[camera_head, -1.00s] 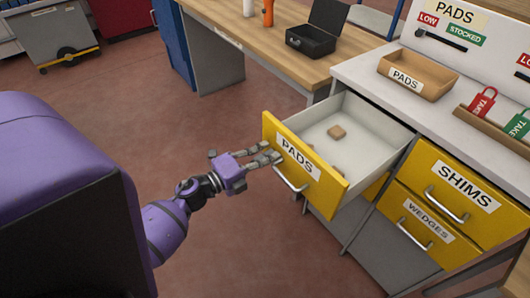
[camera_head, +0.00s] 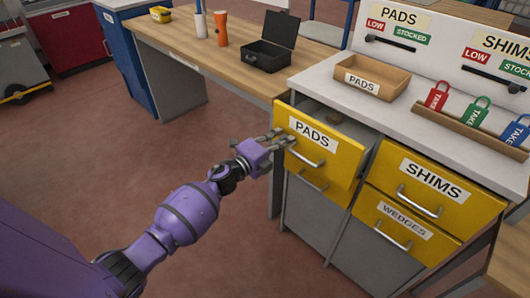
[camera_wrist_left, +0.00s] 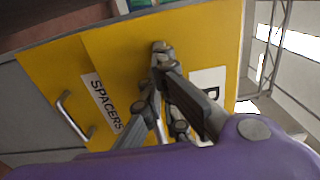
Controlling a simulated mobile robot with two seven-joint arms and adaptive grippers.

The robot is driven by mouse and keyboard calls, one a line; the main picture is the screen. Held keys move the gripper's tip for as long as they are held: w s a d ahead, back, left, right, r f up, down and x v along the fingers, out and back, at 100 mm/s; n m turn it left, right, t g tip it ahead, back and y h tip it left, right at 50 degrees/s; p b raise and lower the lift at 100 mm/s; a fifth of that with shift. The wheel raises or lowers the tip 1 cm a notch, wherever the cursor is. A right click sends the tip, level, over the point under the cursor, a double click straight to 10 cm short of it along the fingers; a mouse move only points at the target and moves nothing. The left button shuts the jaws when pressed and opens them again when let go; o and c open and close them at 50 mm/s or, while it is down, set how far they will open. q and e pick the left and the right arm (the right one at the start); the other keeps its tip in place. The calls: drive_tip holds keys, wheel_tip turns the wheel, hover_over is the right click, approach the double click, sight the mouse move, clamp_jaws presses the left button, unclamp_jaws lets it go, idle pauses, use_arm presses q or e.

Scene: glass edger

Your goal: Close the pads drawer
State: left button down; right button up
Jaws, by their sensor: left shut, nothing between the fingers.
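The yellow pads drawer (camera_head: 326,150) is at the left of the cabinet, with a white PADS label and a bar handle (camera_head: 306,157). Its front stands a little out from the cabinet, and a narrow part of its inside shows with a brown piece in it. My left gripper (camera_head: 284,137) is shut and empty, with its fingers at the left part of the drawer front. In the left wrist view the gripper's fingertips (camera_wrist_left: 162,48) are against or very near the yellow front, and part of the PADS label (camera_wrist_left: 208,88) shows behind them. My right gripper is not in view.
The SHIMS drawer (camera_head: 434,190) and WEDGES drawer (camera_head: 405,221) are to the right, both shut. A SPACERS drawer (camera_wrist_left: 80,100) shows below the pads drawer. On the counter are a cardboard PADS tray (camera_head: 360,87) and a rack of tags (camera_head: 470,125). A wooden bench (camera_head: 200,55) stands behind.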

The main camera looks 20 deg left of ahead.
use_arm(q)
drive_tip(key=x, duration=0.3)
drive_tip(key=b+x, duration=0.1)
drive_tip(key=x, duration=0.2)
drive_tip(key=shift+w+f+b, duration=0.1)
drive_tip(key=shift+f+b, duration=0.1)
drive_tip(key=shift+b, duration=0.1)
drive_tip(key=shift+w+d+r, duration=0.1)
drive_tip(key=shift+w+d, duration=0.1)
drive_tip(key=shift+w, duration=0.4)
drive_tip(key=shift+w+r, duration=0.1)
drive_tip(key=shift+r, duration=0.05)
drive_tip(key=shift+r, duration=0.1)
